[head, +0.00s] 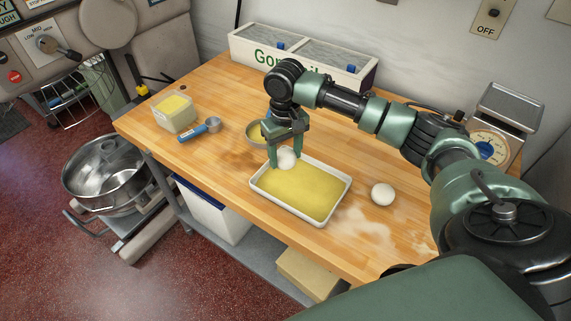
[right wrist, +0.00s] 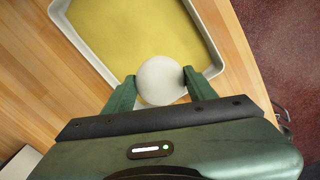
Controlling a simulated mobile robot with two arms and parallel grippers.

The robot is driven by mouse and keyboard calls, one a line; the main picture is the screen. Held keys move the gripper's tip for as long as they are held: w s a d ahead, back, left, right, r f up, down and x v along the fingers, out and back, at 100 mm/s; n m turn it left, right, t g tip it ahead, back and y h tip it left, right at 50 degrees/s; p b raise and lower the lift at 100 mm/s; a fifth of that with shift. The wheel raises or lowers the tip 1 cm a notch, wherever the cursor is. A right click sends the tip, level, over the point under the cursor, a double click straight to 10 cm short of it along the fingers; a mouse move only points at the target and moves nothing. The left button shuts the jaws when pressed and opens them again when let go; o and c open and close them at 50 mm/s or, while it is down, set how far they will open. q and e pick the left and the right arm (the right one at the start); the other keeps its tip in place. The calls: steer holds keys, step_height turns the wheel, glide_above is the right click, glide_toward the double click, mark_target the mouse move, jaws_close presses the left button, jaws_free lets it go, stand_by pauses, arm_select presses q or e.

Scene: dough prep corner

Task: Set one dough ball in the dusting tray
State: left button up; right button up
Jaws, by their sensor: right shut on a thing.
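My right gripper (head: 287,160) is shut on a white dough ball (head: 287,158) at the back left corner of the dusting tray. The ball also shows between the two green fingers in the right wrist view (right wrist: 160,80). I cannot tell whether the ball touches the tray. The dusting tray (head: 322,216) is white and shallow, with a layer of yellow meal in it; its rim also shows in the right wrist view (right wrist: 72,36). A second dough ball (head: 382,193) lies on the table to the right of the tray. My left gripper is not in view.
A round tin (head: 256,141) stands behind the tray. A blue-handled scoop (head: 200,131) and a tub of yellow meal (head: 173,113) are at the left. A lidded white box (head: 300,58) and a scale (head: 497,128) stand at the back. The tabletop's front edge is close to the tray.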

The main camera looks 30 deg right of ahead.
mark_target(285, 165)
steer(key=shift+f+p, duration=0.4)
steer(key=shift+f, duration=2.35)
steer(key=shift+f, duration=0.1)
steer(key=o, duration=1.5)
steer(key=shift+c, duration=0.2)
steer(key=shift+r, duration=0.55)
step_height(285, 165, up, 11)
steer(key=b, duration=0.2)
steer(key=shift+r+b, duration=0.1)
steer(key=shift+b, duration=0.3)
